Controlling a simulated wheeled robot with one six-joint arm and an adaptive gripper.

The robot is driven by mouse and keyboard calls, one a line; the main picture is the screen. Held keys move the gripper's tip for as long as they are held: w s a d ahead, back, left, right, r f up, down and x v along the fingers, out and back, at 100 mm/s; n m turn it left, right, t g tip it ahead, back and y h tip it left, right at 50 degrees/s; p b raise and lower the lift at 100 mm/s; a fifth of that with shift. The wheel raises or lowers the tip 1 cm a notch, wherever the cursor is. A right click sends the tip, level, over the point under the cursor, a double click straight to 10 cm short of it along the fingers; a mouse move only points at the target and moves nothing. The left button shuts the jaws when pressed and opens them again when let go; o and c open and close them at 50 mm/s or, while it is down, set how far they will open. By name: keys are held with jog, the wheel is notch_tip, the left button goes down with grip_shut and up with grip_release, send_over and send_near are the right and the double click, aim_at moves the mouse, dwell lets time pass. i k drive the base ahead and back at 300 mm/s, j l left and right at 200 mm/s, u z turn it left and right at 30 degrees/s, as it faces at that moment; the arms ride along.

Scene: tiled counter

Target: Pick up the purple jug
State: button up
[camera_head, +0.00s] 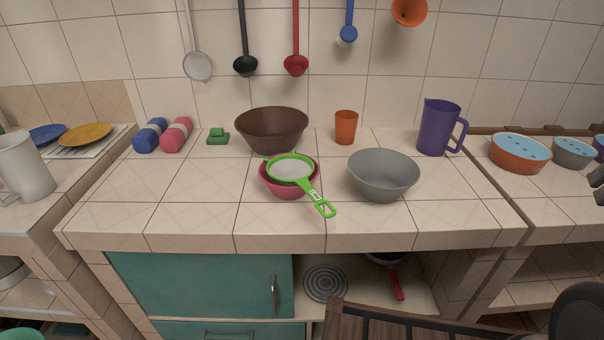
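The purple jug (438,129) stands upright at the back right of the tiled counter, close to the wall. Its handle is on its right side, and nothing covers it. A small dark piece at the right edge, beyond the jug, looks like part of my gripper (598,186). It is cut off by the frame, so I cannot tell whether it is open or shut. It is well apart from the jug.
A grey bowl (383,177) stands front left of the jug, and an orange cup (346,127) is further left. A green strainer (291,168) rests on a pink bowl (283,188). An orange container (519,153) stands to the right. The counter in front of the jug is clear.

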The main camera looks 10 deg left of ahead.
aim_at(440, 117)
jog(key=i+l+z, duration=0.15)
jog(key=z, duration=0.25)
jog(key=i+z, duration=0.15)
jog(key=z, duration=0.3)
jog(key=i+l+z, duration=0.1)
jog(key=z, duration=0.3)
jog(key=i+j, duration=0.05)
